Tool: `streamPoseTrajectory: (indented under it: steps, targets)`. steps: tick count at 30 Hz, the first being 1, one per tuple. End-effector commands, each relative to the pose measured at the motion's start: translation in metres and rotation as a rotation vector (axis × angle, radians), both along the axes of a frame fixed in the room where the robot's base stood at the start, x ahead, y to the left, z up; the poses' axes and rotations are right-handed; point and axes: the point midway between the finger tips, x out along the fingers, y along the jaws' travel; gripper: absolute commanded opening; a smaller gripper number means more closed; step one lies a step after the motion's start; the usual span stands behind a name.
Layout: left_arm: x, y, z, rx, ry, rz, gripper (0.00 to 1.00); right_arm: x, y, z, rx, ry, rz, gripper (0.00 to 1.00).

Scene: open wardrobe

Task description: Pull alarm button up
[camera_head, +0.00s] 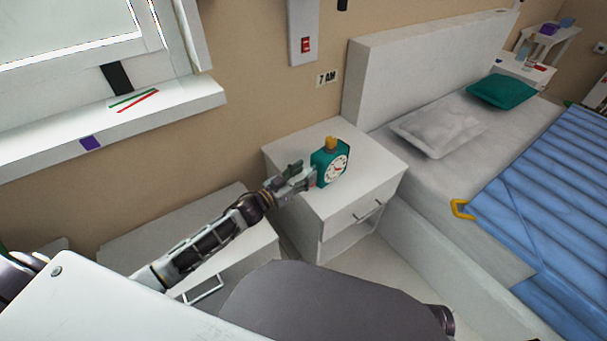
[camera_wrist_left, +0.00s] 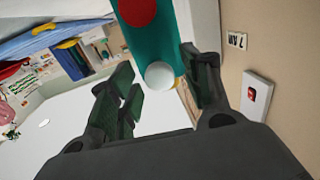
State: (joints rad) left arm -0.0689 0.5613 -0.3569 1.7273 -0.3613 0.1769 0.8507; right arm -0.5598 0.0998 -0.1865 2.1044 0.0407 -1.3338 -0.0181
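A teal alarm clock (camera_head: 320,172) with a white dial and a yellow-orange button (camera_head: 331,143) on top stands upright on the white nightstand (camera_head: 378,165). My left gripper (camera_head: 300,178) is just left of the clock, close to its side and below the button's height. In the left wrist view the gripper (camera_wrist_left: 160,95) has its fingers spread, with nothing clearly held. The teal clock body (camera_wrist_left: 165,45) shows beyond and between the fingertips, with a red disc and a pale round knob on it. I cannot tell whether a finger touches the clock. My right gripper is not in view.
The bed (camera_head: 405,75) stands right of the nightstand, with a blue blanket (camera_head: 550,190). A wall behind the nightstand carries a "7 AM" sign (camera_head: 327,77) and a red switch (camera_head: 306,45). A window sill (camera_head: 105,120) is at the left. The nightstand top around the clock is clear.

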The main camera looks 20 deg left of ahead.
Motion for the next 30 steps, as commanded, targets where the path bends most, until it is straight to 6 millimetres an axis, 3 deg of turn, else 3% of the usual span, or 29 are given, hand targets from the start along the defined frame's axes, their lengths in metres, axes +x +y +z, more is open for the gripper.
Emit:
streamPoseTrajectory:
  steps: [14, 30]
  targets:
    - [-0.004, 0.003, -0.001, 0.001, 0.000, 0.000, 0.49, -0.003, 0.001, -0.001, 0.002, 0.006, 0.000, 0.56]
    - [-0.038, 0.021, -0.001, 0.002, 0.001, 0.000, 0.49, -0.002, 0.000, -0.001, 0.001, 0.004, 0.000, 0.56]
